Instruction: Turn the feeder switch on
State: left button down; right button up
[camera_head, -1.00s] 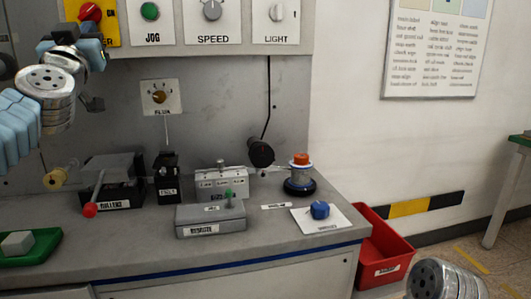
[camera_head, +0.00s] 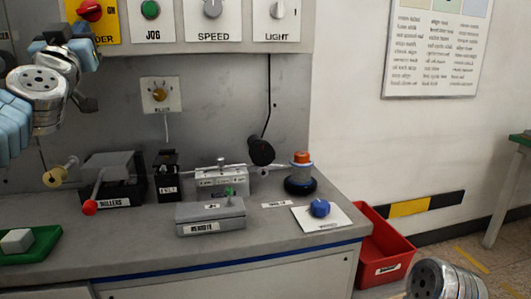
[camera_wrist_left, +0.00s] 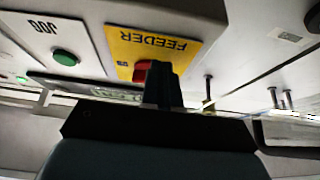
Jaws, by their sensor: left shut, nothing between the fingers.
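The feeder switch (camera_head: 90,10) is a red knob on a yellow FEEDER panel (camera_head: 108,33) at the top left of the head view, partly cut off. In the left wrist view the red switch (camera_wrist_left: 141,71) shows beside my fingertips, with the panel (camera_wrist_left: 150,45) upside down and an "ON" mark near the knob. My left gripper (camera_wrist_left: 162,70) is shut and empty, its dark fingers overlapping the switch's edge. I cannot tell whether they touch it, nor the knob's exact setting. My right gripper is out of view.
The JOG button (camera_head: 150,9), SPEED knob (camera_head: 212,7) and LIGHT knob (camera_head: 277,9) sit to the right of the feeder panel. Below, the bench (camera_head: 150,240) carries several devices and a green tray (camera_head: 48,246). A red bin (camera_head: 385,250) stands beyond its right end.

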pick_arm(q)
jog(key=s+d, duration=0.1)
jog(key=s, duration=0.5)
jog(key=shift+d+p, duration=0.25)
jog(key=shift+p, duration=0.05)
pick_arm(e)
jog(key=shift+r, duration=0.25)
